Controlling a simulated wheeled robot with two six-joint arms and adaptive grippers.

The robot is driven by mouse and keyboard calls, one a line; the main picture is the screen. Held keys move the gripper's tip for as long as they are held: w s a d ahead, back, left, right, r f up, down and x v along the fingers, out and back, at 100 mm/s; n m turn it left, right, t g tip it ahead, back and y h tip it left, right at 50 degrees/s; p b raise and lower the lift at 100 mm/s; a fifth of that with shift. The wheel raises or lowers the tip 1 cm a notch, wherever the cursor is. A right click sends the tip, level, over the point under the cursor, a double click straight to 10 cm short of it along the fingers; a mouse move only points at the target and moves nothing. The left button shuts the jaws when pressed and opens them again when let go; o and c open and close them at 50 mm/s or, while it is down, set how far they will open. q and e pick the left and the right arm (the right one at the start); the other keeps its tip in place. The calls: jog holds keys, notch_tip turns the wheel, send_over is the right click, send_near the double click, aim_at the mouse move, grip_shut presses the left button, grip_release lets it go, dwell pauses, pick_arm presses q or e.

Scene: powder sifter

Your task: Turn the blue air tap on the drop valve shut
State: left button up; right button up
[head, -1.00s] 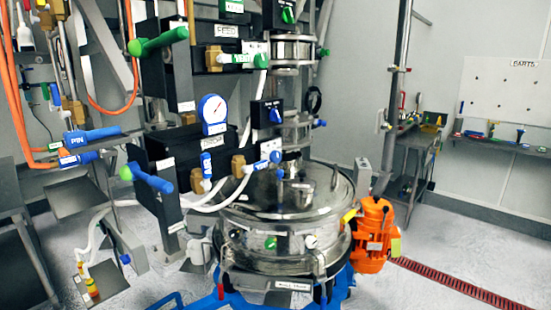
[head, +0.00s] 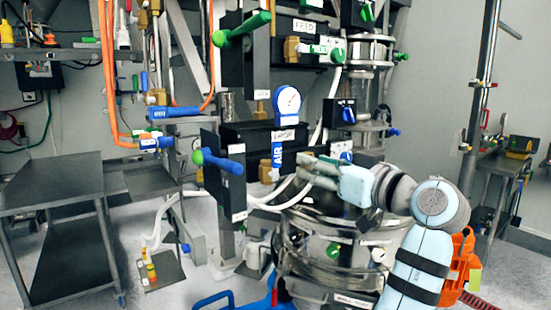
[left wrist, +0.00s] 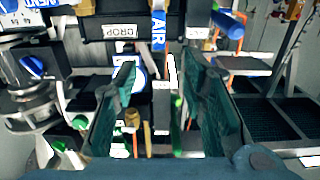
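The blue air tap (head: 278,152), a lever marked AIR, stands upright on the drop valve's black block (head: 245,137), below a blue-rimmed gauge (head: 288,101). In the left wrist view, which looks upside down, the tap (left wrist: 158,30) shows beyond the gap between my fingers, near the DROP label (left wrist: 124,32). My left gripper (head: 304,168) is just right of the tap in the head view, fingers pointing left. Its green fingers (left wrist: 158,100) are spread with nothing between them. I cannot tell whether a finger touches the tap. My right gripper is not in view.
A second blue tap (head: 342,152) is partly hidden behind my gripper. A blue handle with a green knob (head: 220,162) sticks out left of the block. White hoses (head: 270,200) run below. The steel sifter drum (head: 300,240) stands beneath my left arm. A grey cart (head: 50,185) is at the left.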

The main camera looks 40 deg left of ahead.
aim_at(278, 150)
pick_arm(q)
jog(key=p+x, duration=0.2)
jog(key=x, duration=1.2)
jog(key=shift+w+a, duration=0.15)
jog(key=shift+a, duration=0.05)
jog(key=shift+c, duration=1)
grip_shut()
